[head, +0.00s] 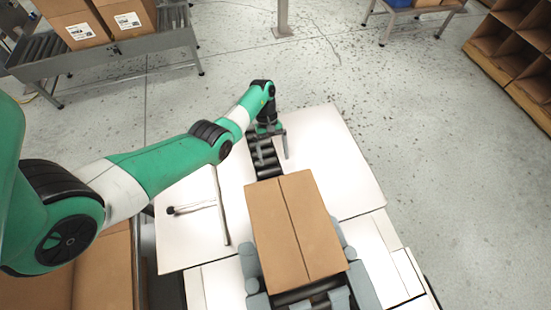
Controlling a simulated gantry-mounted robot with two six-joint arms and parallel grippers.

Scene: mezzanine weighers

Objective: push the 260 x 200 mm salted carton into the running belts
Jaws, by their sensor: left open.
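A plain brown closed carton (265,225), with a seam along its top, sits on a machine with white side tables. Its near end is between two blue-grey side belts, the left belt (249,263) and the right belt (363,287). Rollers show under its near edge. My left gripper (270,150) is open and empty, over the roller track (268,172) just beyond the carton's far edge. It appears apart from the carton. Whether the side belts touch the carton is hard to tell. My right gripper is out of view.
The white tables (335,150) beside the track are mostly clear. A small handled tool (191,208) and a thin rail (221,205) lie at left. Brown cartons (40,290) stand at lower left. A roller conveyor (110,62) with labelled cartons (75,25) is behind; wooden shelves (515,50) stand at right.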

